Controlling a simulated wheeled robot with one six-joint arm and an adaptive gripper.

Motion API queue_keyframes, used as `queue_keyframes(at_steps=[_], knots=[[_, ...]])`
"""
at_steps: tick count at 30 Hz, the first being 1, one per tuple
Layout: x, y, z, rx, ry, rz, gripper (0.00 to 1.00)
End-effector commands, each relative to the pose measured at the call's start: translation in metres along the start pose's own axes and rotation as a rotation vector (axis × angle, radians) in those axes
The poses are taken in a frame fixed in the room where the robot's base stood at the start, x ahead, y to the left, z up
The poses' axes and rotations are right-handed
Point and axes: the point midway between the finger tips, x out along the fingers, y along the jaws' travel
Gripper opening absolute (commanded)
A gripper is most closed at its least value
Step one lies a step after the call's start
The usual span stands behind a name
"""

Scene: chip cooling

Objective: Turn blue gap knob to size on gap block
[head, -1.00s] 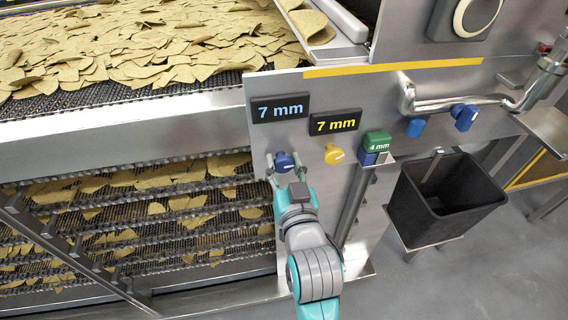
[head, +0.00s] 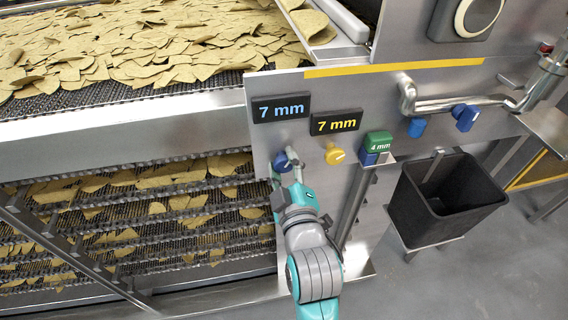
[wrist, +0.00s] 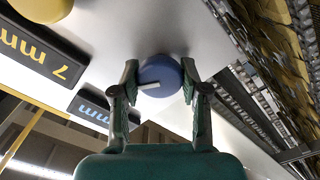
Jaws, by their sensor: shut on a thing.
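The blue gap knob (head: 281,162) is on the steel panel below a display with blue digits reading 7 mm (head: 281,108). My gripper (head: 287,168) is at the knob and partly hides it in the head view. In the wrist view the round blue knob (wrist: 158,72) with its pale pointer line sits between my two fingers (wrist: 160,84), which are shut on its sides. The gap block (head: 376,145), green on top with 4 mm in white and blue below, rests on a small ledge to the right.
A yellow knob (head: 335,154) sits right of the blue one, under a display with yellow digits reading 7 mm (head: 335,122). A black bin (head: 445,200) stands at right. Conveyor belts with chips (head: 150,50) lie at left.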

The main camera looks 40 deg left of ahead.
Motion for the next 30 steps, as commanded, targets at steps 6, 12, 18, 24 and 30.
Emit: queue_keyframes(at_steps=[6, 12, 18, 24, 30], knots=[[-0.0001, -0.0022, 0.002, -0.204, -0.004, -0.005, 0.1], [-0.0001, -0.0025, 0.0022, -0.394, -0.004, -0.005, 0.1], [-0.0001, -0.0027, 0.0023, -0.584, -0.003, -0.005, 0.1], [-0.0001, -0.0029, 0.0025, -0.774, -0.003, -0.006, 0.1], [-0.0001, -0.0031, 0.0028, -0.964, -0.002, -0.006, 0.1]])
